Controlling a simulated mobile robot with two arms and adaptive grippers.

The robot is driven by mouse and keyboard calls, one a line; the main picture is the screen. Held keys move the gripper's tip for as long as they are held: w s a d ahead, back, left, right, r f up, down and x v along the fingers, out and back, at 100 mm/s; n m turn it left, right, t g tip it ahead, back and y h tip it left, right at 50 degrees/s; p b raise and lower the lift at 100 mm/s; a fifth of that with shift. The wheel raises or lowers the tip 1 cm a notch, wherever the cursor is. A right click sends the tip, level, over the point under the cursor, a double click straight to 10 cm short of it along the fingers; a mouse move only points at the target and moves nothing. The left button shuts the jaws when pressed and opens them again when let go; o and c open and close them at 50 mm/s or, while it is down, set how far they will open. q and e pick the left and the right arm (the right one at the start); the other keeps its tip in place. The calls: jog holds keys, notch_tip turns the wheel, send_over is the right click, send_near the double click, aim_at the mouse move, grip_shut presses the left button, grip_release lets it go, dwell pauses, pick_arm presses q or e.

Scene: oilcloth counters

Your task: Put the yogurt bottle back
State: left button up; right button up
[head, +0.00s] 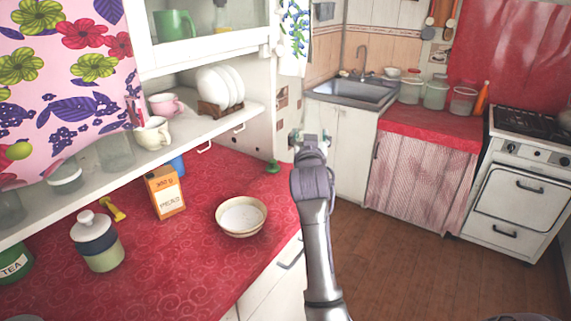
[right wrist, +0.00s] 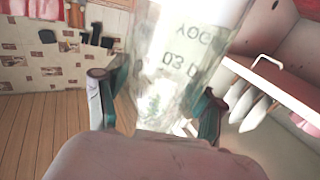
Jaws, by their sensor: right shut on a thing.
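My right gripper (head: 311,140) is raised past the far right end of the red counter, seen from behind. In the right wrist view its two fingers (right wrist: 156,98) are shut on the yogurt bottle (right wrist: 185,62), a clear, pale bottle with upside-down "YOG" lettering. One finger lies on each side of the bottle, whose far end runs out of the top of that view. In the head view the gripper and arm largely hide the bottle. My left gripper is in neither view.
The red counter (head: 185,262) holds a cream bowl (head: 241,216), an orange carton (head: 165,192) and a lidded jar (head: 96,240). A white shelf (head: 205,125) above holds cups and plates. Across the floor (head: 400,262) stand a sink (head: 352,92) and a stove (head: 525,180).

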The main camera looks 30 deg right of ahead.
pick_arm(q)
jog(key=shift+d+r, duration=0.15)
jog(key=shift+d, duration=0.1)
pick_arm(e)
jog(key=w+a+f, duration=0.2)
jog(key=w+f, duration=0.6)
jog(key=f, duration=0.1)
jog(key=shift+a, duration=0.35)
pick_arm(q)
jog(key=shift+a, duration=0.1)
pick_arm(e)
jog(key=shift+f, duration=0.15)
jog(key=o, duration=1.8)
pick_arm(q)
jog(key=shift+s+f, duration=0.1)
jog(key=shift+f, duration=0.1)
pick_arm(e)
jog(key=shift+s, duration=0.1)
